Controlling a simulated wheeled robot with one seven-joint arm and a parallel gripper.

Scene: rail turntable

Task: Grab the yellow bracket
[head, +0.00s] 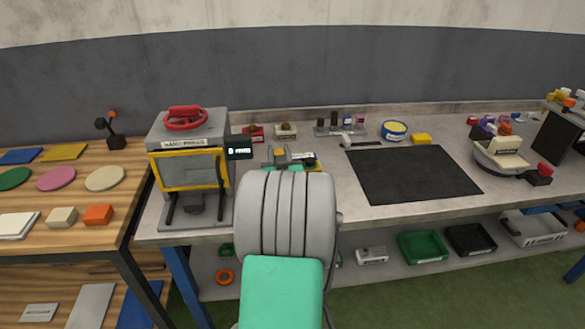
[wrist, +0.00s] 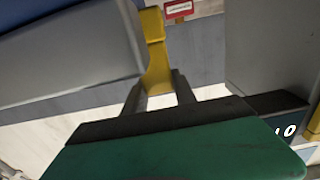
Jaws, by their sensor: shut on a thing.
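The yellow bracket (wrist: 155,52) stands out in the wrist view between the two dark fingers of my gripper (wrist: 157,82). The fingers are closed on its near end, and its far part runs up past a large grey shape on the left. In the head view my own arm covers most of the gripper. Small yellow parts show just beyond the arm there, but I cannot tell which of them is the bracket.
The hand press (head: 188,135) with a red wheel stands close to the left of my arm. Its display (head: 238,150) also shows in the wrist view (wrist: 285,115). A black mat (head: 412,174) lies clear to the right. Bins (head: 422,246) sit on the lower shelf.

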